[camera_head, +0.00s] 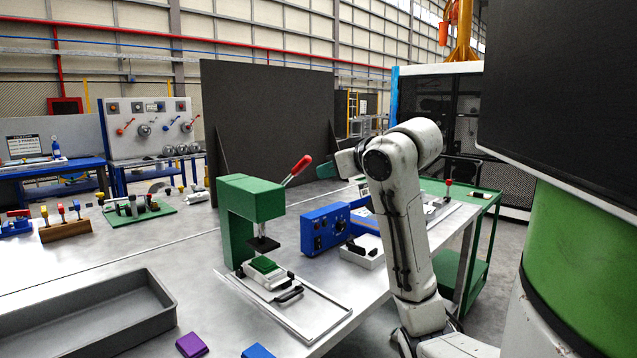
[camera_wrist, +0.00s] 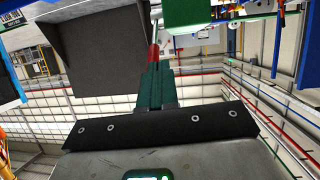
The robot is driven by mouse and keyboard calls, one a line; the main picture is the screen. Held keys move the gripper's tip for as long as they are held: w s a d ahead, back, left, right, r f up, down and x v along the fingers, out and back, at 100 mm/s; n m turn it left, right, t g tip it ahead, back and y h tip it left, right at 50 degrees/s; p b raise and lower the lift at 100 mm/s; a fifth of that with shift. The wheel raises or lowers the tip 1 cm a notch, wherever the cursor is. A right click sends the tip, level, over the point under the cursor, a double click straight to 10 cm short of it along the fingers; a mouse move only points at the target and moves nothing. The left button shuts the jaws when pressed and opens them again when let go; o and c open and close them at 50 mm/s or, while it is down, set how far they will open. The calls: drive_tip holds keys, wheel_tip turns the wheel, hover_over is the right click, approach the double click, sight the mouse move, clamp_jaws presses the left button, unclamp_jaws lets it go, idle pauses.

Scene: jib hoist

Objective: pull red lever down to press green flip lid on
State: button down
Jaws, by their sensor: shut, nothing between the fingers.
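The green press (camera_head: 238,210) stands on the table with its red lever (camera_head: 302,165) slanting up to the right. Its dark press pad (camera_head: 263,243) hangs above the green lid (camera_head: 264,264), which sits on a white box on a sliding plate. A gap shows between pad and lid. My gripper (camera_head: 318,171) is shut and empty, just right of the lever's red grip. In the wrist view my green fingers (camera_wrist: 155,72) point at the red lever (camera_wrist: 153,52), which shows just beyond their tips. I cannot tell whether they touch.
A blue control box (camera_head: 325,230) and a white tray (camera_head: 362,252) stand right of the press. A grey bin (camera_head: 90,310) fills the front left. Purple (camera_head: 191,345) and blue blocks (camera_head: 257,351) lie at the front. A dark panel (camera_head: 270,120) stands behind.

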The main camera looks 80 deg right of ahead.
drive_tip(key=shift+s+a+r, duration=0.65)
drive_tip(key=shift+s+r, duration=0.15)
drive_tip(key=shift+r, duration=0.2)
drive_tip(key=shift+f, duration=0.1)
